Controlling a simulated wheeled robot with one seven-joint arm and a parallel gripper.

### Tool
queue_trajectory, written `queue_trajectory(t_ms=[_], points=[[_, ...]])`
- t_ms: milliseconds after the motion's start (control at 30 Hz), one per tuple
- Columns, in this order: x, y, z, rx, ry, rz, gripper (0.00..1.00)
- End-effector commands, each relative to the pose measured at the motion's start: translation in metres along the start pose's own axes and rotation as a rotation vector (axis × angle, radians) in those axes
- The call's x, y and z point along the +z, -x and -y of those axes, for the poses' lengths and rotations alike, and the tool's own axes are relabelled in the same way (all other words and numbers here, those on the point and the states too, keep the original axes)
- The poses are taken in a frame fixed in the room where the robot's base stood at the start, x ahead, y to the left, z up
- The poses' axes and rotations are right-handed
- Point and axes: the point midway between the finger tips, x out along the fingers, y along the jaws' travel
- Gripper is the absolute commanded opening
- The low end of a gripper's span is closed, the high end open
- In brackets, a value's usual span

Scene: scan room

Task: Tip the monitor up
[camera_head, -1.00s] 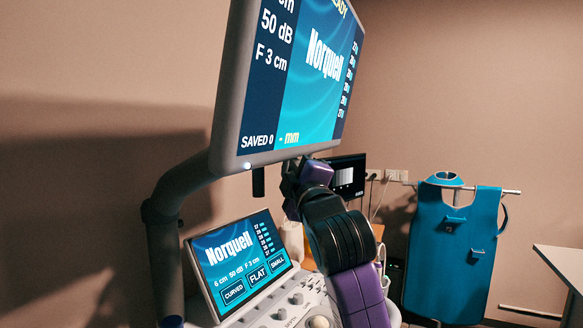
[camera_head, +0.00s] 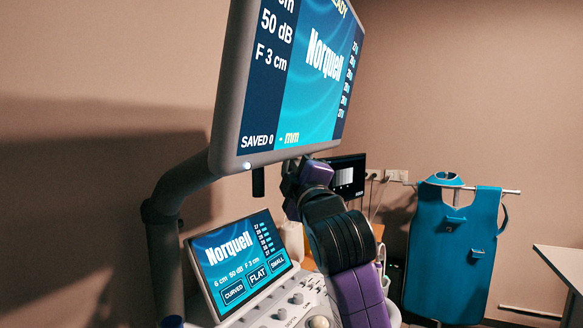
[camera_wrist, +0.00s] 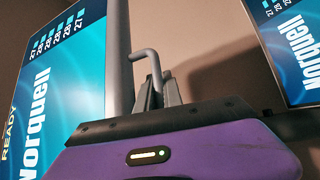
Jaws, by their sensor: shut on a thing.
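The big monitor (camera_head: 300,80) hangs on a dark curved arm at the upper middle of the head view, its screen lit and facing right. In the wrist view the monitor (camera_wrist: 62,85) fills the left side, its frame edge running upright. A grey bent handle (camera_wrist: 144,55) stands out from that edge. My gripper (camera_wrist: 158,88) is shut on the handle, with its fingers around the handle's lower part. In the head view my gripper (camera_head: 291,170) is just under the monitor's lower edge. The fingertips and their hold are hidden there.
A smaller lit touch panel (camera_head: 240,262) and a console with knobs (camera_head: 296,299) sit below the monitor. A dark peg (camera_head: 258,182) hangs from its lower edge. A small screen (camera_head: 347,176) stands behind my arm. A blue apron (camera_head: 453,250) hangs on a rail at right.

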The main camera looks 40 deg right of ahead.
Motion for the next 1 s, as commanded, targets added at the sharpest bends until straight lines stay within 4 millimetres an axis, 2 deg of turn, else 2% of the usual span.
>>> queue_trajectory(t_ms=[267, 600, 900, 933, 967, 1000], points=[[0.002, 0.001, -0.001, -0.010, 0.008, 0.002, 0.00], [0.028, 0.023, -0.008, -0.074, 0.073, 0.007, 0.00], [0.028, 0.025, -0.007, -0.076, 0.074, 0.003, 0.00], [0.028, 0.025, -0.007, -0.077, 0.074, 0.002, 0.13], [0.028, 0.025, -0.006, -0.077, 0.074, 0.002, 0.19], [0.028, 0.025, -0.006, -0.077, 0.074, 0.002, 0.20]])
